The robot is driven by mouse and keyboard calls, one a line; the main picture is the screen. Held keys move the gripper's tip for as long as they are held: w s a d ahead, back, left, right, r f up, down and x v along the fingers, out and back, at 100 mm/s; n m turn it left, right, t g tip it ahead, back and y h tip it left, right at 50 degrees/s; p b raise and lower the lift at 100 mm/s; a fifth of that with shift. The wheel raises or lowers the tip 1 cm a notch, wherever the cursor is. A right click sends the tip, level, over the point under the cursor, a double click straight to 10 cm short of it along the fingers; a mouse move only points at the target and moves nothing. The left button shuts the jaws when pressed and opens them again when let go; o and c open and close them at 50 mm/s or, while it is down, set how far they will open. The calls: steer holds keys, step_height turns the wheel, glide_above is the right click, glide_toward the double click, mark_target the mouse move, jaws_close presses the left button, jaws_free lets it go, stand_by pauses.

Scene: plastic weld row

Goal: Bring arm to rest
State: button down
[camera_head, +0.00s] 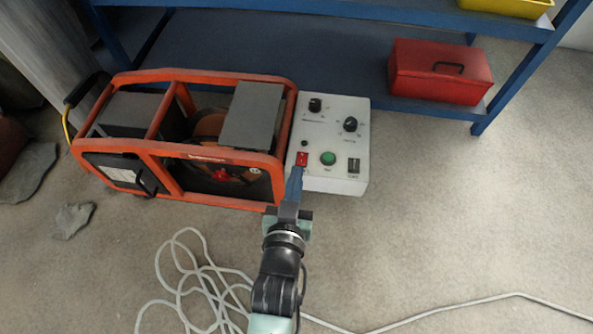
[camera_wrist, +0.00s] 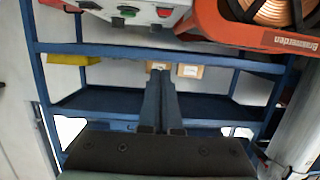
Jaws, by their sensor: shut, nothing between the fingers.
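My gripper (camera_head: 293,182) is shut and empty. In the head view its fingers reach up to the front edge of a white control box (camera_head: 323,179), close to a red switch (camera_head: 302,158). I cannot tell whether the fingertips touch the box. The box also carries a green button (camera_head: 328,158), two black knobs and a small black switch. In the wrist view the closed fingers (camera_wrist: 160,80) point toward a blue shelf rack, with the control box (camera_wrist: 150,5) at the top edge.
An orange-framed machine (camera_head: 190,140) stands directly left of the box. A blue rack (camera_head: 300,55) holding a red toolbox (camera_head: 441,72) stands behind. A pale cable (camera_head: 205,290) lies looped on the floor near my arm. Floor at right is mostly clear.

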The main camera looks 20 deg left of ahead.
stand_by(0.3)
steer(key=w+d+r+m+t+h+p, duration=0.1)
steer(key=w+d+r+t+p, duration=0.15)
steer(key=r, duration=1.05)
steer(key=w+d+r+t+p, duration=0.1)
steer(key=w+d+r+t, duration=0.15)
steer(key=r, duration=0.95)
steer(key=w+d+r+m+t+h+p, duration=0.15)
steer(key=w+r, duration=0.25)
steer(key=r, duration=0.9)
steer(key=s+d+r+t+h+p, duration=0.15)
steer(key=s+r, duration=0.25)
steer(key=r, duration=0.6)
steer(key=s+d+r+t+p, duration=0.1)
steer(key=s+d+r+t, duration=0.3)
steer(key=r, duration=0.6)
steer(key=s+d+r+t+p, duration=0.15)
steer(key=s+r, duration=0.35)
steer(key=r, duration=0.6)
step_height(320, 180, up, 36)
steer(key=w+p, duration=0.1)
steer(key=p, duration=3.6)
steer(key=shift+a+f+m+g, duration=0.15)
steer(key=shift+f+m+g, duration=0.1)
steer(key=shift+m+g, duration=0.15)
steer(key=c, duration=1.5)
jaws_free()
steer(key=shift+r, duration=0.15)
steer(key=o, duration=0.7)
steer(key=shift+a, duration=0.1)
